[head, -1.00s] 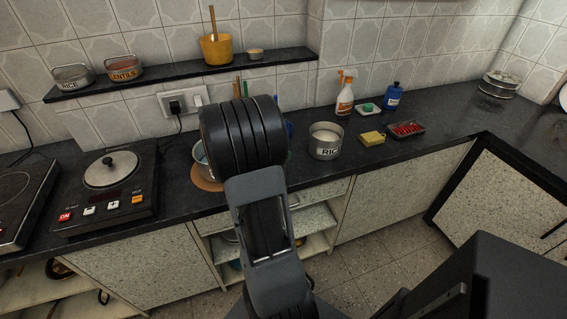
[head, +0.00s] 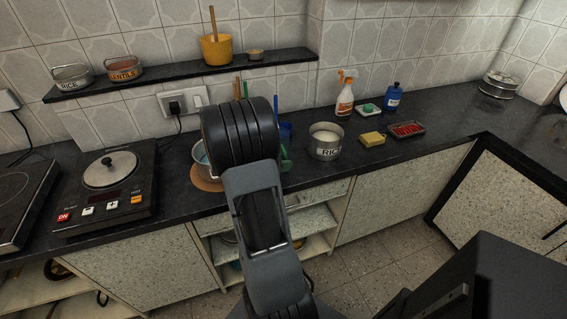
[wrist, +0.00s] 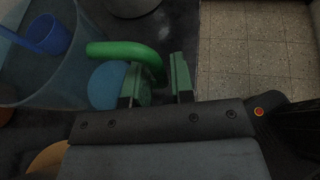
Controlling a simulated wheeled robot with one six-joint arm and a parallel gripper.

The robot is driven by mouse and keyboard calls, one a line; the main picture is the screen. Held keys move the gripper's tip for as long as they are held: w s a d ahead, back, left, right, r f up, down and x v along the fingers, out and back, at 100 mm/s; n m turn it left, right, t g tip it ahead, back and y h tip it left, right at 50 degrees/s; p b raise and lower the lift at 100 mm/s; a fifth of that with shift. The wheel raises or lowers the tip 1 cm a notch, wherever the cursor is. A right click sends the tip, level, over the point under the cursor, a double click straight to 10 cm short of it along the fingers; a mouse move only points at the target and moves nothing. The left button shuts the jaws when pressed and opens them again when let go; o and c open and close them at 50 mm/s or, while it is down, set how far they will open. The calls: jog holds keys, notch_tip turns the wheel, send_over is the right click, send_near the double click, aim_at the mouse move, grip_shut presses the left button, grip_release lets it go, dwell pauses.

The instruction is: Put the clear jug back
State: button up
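In the wrist view a large clear, bluish vessel (wrist: 40,88) fills the left side, and a green curved handle (wrist: 118,49) reaches right from it. I take this to be the clear jug. The handle's lower end comes down between the fingers of my gripper (wrist: 164,84). The fingers stand apart, with a gap beside the handle; I see no firm grip on it. In the head view my arm hides the gripper and most of the jug; a bit of green (head: 286,161) shows at the arm's right edge.
A blue cup (wrist: 46,34) shows at the vessel. A steel pot (head: 200,158) on an orange mat is left of my arm. A shelf (head: 180,71) runs above.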

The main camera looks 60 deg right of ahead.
jog(key=shift+o, duration=1.2)
jog(key=shift+r, duration=0.2)
jog(key=v, duration=1.2)
jog(key=s+a+r+m+t+y, duration=0.1)
jog(key=a+m+t+y, duration=0.3)
jog(key=a, duration=0.9)
jog(key=s+a+r+m+t+y, duration=0.1)
jog(key=a+m+t+y, duration=0.4)
jog(key=a, duration=0.8)
jog(key=s+m+y, duration=0.1)
jog(key=m+y, duration=0.2)
jog(key=m, duration=0.1)
jog(key=shift+s+a+r+y+p, duration=0.25)
jog(key=shift+a+r+y+p, duration=0.05)
jog(key=shift+r+p, duration=0.1)
notch_tip(320, 180, up, 7)
jog(key=p, duration=0.6)
jog(key=shift+s, duration=0.15)
